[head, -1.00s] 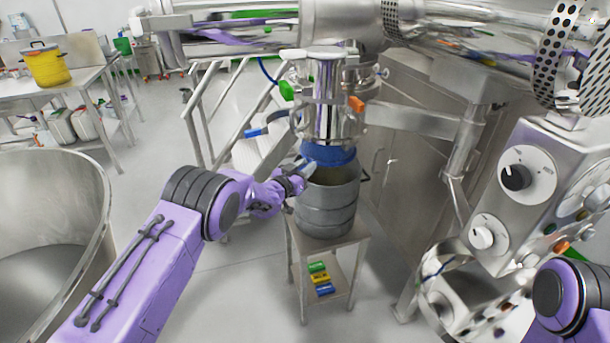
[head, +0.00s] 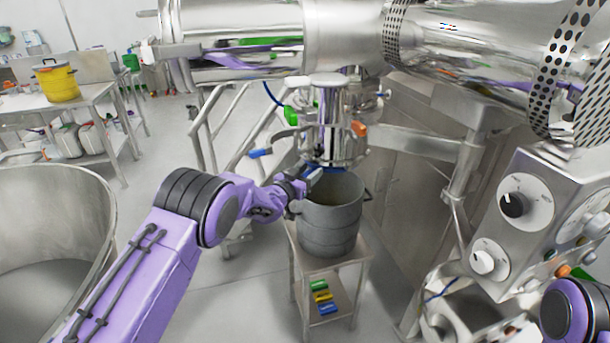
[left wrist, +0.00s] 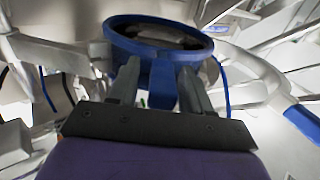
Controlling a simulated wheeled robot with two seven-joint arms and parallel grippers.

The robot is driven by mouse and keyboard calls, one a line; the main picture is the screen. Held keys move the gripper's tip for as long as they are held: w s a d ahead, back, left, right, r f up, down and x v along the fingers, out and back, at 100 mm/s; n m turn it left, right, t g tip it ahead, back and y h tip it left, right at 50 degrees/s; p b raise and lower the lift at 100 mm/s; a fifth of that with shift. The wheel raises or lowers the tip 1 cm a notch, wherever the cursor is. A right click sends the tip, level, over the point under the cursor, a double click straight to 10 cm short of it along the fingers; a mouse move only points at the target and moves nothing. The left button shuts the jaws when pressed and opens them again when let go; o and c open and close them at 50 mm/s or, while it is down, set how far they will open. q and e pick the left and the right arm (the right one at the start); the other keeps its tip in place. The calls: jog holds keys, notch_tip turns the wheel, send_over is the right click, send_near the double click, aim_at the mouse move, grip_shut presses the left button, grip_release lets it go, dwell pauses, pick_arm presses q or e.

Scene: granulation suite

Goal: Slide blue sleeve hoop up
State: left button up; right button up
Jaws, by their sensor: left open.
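The blue sleeve hoop (head: 340,169) sits around the foot of the steel outlet (head: 335,140), just above the open steel drum (head: 331,220). Only a thin blue strip of it shows in the head view. In the left wrist view the hoop (left wrist: 208,47) is a wide ring with a blue tab (left wrist: 162,84) hanging on its near side. My left gripper (head: 312,175) is at the hoop's near left side. Its fingers are open, one on each side of the tab; contact is unclear. My right gripper is out of view; only part of that arm shows at the lower right.
The drum stands on a small steel table (head: 296,236) with coloured blocks (head: 321,297) on its lower shelf. A control panel (head: 530,215) is at the right, a large steel bowl (head: 85,190) at the left. A blue-handled lever (head: 260,153) juts left from the outlet.

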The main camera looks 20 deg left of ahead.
pick_arm(q)
jog(key=shift+s+a+f, duration=0.1)
jog(key=shift+s+a, duration=0.05)
jog(key=shift+s, duration=0.25)
jog(key=b+v, duration=0.3)
jog(key=v, duration=0.6)
jog(key=shift+s, duration=0.25)
